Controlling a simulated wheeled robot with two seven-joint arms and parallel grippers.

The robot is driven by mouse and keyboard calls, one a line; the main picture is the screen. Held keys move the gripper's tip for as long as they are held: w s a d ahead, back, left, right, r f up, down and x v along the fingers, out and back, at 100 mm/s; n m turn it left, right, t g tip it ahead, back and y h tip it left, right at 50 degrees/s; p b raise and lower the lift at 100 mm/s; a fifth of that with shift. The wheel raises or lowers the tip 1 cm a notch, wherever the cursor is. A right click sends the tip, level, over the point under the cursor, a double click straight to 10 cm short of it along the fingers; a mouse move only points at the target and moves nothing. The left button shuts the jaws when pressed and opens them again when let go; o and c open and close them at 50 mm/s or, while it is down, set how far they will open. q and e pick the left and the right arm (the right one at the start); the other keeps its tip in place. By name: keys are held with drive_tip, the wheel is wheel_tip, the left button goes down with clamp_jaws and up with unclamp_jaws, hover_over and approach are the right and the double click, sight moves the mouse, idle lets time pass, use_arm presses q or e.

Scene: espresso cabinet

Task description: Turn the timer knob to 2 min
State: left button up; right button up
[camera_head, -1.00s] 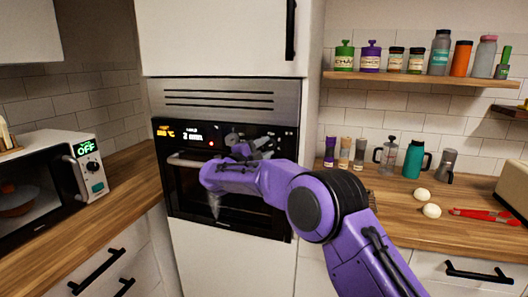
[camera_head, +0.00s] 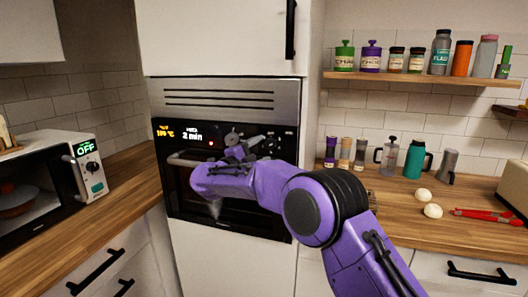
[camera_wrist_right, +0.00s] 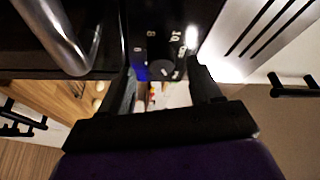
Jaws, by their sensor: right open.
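The built-in oven (camera_head: 228,222) has a dark control panel in the head view. Its display (camera_head: 190,135) reads 2 min, with an orange temperature beside it. My right gripper (camera_head: 238,148) is in front of the panel, and its arm hides part of the oven door. In the right wrist view the round dark timer knob (camera_wrist_right: 160,70) lies ahead between the two open fingers of my right gripper (camera_wrist_right: 163,80). White marks ring the knob. The fingers appear apart from it, though contact is hard to judge. My left gripper is not in view.
The oven's bar handle (camera_wrist_right: 58,40) runs close to the gripper in the wrist view. A microwave (camera_head: 50,180) stands on the left counter.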

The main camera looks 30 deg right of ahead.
drive_tip(key=r+b+v, duration=0.1)
drive_tip(key=v, duration=0.7)
drive_tip(key=shift+f+b, duration=0.4)
drive_tip(key=shift+f, duration=0.05)
